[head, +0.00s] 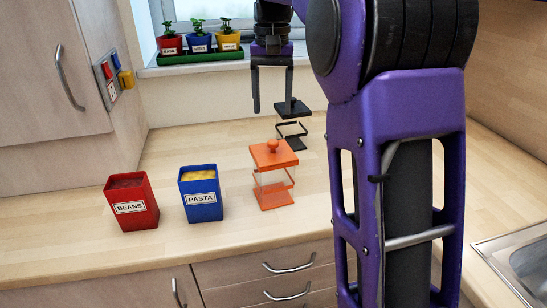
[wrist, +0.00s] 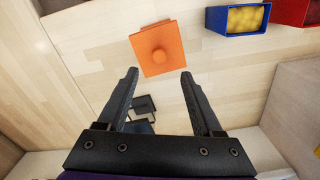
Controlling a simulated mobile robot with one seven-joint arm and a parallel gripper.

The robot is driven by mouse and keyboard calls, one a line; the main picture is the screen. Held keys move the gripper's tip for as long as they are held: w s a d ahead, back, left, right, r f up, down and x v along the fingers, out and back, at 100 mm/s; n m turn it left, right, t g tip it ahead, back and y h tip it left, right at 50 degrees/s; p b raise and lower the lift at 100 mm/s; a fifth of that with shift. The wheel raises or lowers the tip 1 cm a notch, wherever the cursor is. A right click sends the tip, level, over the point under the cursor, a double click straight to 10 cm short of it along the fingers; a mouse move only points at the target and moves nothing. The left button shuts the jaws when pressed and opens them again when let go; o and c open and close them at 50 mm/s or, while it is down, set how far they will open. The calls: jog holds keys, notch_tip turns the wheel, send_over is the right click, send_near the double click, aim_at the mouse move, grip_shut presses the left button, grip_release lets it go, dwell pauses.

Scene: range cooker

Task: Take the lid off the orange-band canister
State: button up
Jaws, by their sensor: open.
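The orange-band canister (head: 274,196) stands upright on the wooden counter, with clear walls and an orange base. Its orange square lid (head: 264,160) with a round knob (head: 272,146) sits on top. In the wrist view the lid (wrist: 143,44) and knob (wrist: 159,56) lie just beyond my fingertips, roughly centred between them. My gripper (head: 272,108) points down, open and empty, above and behind the canister; its fingers also show in the wrist view (wrist: 159,74).
A black-lidded canister (head: 292,107) stands close behind, partly beneath my gripper. A blue PASTA box (head: 203,213) and a red BEANS box (head: 133,222) stand to the left. Potted herbs (head: 200,43) line the windowsill. A sink (head: 520,262) is at right.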

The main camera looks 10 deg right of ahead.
aim_at(273, 141)
notch_tip(273, 141, down, 9)
jog(key=shift+w+d+f+b, duration=0.1)
jog(key=shift+b, duration=0.85)
jog(key=shift+c, duration=0.3)
grip_shut()
